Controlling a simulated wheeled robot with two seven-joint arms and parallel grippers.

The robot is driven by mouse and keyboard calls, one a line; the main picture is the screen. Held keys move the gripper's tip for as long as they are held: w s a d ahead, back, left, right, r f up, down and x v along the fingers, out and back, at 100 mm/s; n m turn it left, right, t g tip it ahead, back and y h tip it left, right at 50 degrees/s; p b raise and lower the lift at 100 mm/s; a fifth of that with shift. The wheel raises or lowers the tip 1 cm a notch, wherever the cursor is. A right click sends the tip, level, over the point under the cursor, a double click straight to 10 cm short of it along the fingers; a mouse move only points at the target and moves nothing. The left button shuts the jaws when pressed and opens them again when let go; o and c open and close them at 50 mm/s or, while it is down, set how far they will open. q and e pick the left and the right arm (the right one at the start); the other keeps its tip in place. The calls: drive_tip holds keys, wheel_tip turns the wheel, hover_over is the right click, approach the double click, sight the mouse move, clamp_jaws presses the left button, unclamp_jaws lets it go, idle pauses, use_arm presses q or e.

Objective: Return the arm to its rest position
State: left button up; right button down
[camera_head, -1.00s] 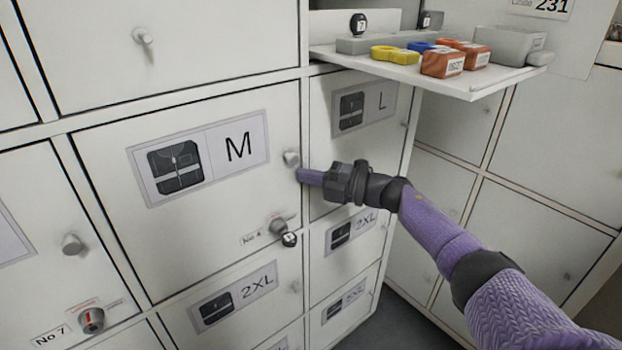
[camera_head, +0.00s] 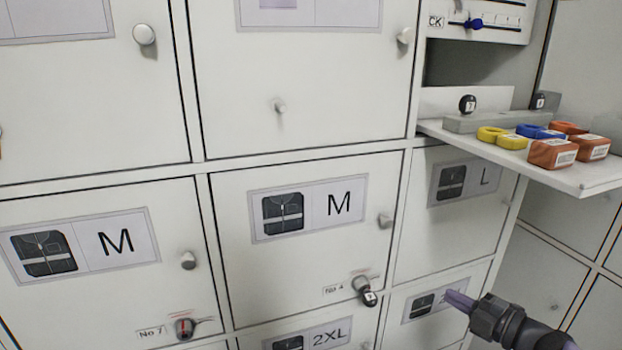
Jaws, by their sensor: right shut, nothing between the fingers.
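My right gripper (camera_head: 462,302) is at the lower right, shut and empty, its purple fingers pointing left in front of a small locker door marked with a jacket label. It appears apart from the doors. Its dark wrist (camera_head: 505,325) runs off the bottom edge. My left gripper is not in view. The M locker door (camera_head: 300,265) in the middle is closed, with a round knob (camera_head: 385,221) and a lock with a black-tagged key (camera_head: 369,298) marked No 4.
A white shelf (camera_head: 590,186) juts out at the right above my gripper. It holds orange (camera_head: 553,153), yellow (camera_head: 511,142) and blue tagged items. Another M door (camera_head: 110,290) has a lock (camera_head: 185,328) marked No 7. An L door (camera_head: 455,225) is beneath the shelf.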

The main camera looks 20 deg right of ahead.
drive_tip(key=s+a+f+m+g+h+p, duration=0.2)
drive_tip(key=s+a+f+m+g+h, duration=0.15)
drive_tip(key=s+f+m, duration=0.55)
drive_tip(key=s+a+f+m+g+h+p, duration=0.1)
drive_tip(key=s+a+f+m+g+h, duration=0.2)
drive_tip(key=s+f, duration=0.7)
use_arm(q)
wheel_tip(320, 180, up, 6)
drive_tip(key=p, duration=0.2)
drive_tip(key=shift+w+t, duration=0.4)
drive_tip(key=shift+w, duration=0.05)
use_arm(e)
drive_tip(key=s+a+f+m+g, duration=0.1)
drive_tip(key=s+a+f+g, duration=0.2)
drive_tip(key=s, duration=0.6)
drive_tip(key=s+a+f+m+g, duration=0.2)
drive_tip(key=s+a+f+g, duration=0.1)
drive_tip(key=s, duration=0.5)
drive_tip(key=s+a+f+m+g, duration=0.1)
drive_tip(key=s+a+f+g, duration=0.3)
drive_tip(key=s, duration=0.5)
drive_tip(key=a+f, duration=0.1)
drive_tip(key=a, duration=0.1)
drive_tip(key=shift+s+a+f+m+h, duration=0.15)
drive_tip(key=shift+s+a+m+h, duration=0.15)
drive_tip(key=shift+a+m+h, duration=0.1)
